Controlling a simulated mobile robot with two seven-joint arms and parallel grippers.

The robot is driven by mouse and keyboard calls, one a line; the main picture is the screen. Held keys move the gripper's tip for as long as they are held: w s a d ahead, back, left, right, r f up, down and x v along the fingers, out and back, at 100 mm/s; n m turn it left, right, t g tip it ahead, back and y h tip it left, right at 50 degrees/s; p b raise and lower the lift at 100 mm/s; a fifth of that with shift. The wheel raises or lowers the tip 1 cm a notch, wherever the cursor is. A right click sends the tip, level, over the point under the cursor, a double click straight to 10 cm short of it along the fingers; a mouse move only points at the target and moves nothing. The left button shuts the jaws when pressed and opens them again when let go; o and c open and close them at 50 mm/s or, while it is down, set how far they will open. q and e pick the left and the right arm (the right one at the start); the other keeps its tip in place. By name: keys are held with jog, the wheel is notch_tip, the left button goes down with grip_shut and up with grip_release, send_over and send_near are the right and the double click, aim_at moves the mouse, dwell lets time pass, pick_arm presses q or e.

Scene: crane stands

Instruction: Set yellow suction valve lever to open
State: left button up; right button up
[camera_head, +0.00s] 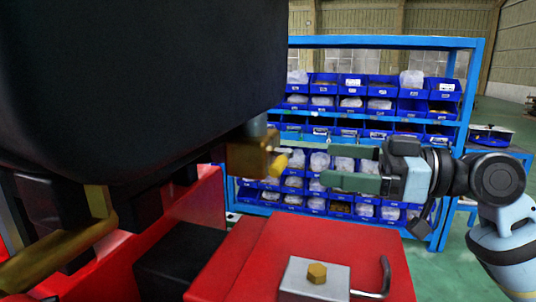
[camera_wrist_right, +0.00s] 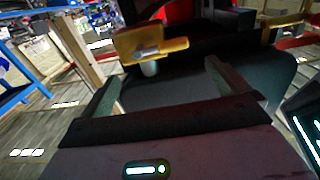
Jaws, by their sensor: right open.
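The yellow lever (camera_head: 278,165) sticks out from the brass valve body (camera_head: 246,158), which hangs under the large black tank (camera_head: 140,80). In the right wrist view the lever (camera_wrist_right: 172,45) lies roughly level across the brass valve (camera_wrist_right: 134,42). My right gripper (camera_head: 300,160) comes in from the right, its two green-grey fingers parted and pointing at the valve. In the wrist view the gripper (camera_wrist_right: 163,70) is open and empty, with the valve and lever beyond the fingertips. I cannot tell whether a finger touches the lever. My left gripper is out of view.
A red housing (camera_head: 300,250) lies below the valve, with a metal block and yellow bolt (camera_head: 317,272) and a bent metal handle (camera_head: 383,278) on top. A blue shelf (camera_head: 400,42) with several blue bins stands behind. A brass pipe (camera_head: 70,245) runs at lower left.

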aim_at(287, 157)
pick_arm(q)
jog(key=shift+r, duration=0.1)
pick_arm(e)
jog(key=shift+a+r, duration=0.1)
jog(key=shift+a, duration=0.05)
jog(key=p+x, duration=0.1)
jog(key=x, duration=0.5)
jog(key=shift+w+a, duration=0.15)
jog(key=shift+a, duration=0.1)
jog(key=shift+w+a+p, duration=0.2)
jog(key=shift+a+p, duration=0.1)
jog(key=shift+a, duration=0.15)
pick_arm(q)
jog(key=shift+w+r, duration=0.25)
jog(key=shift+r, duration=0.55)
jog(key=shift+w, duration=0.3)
pick_arm(e)
jog(key=c, duration=1.2)
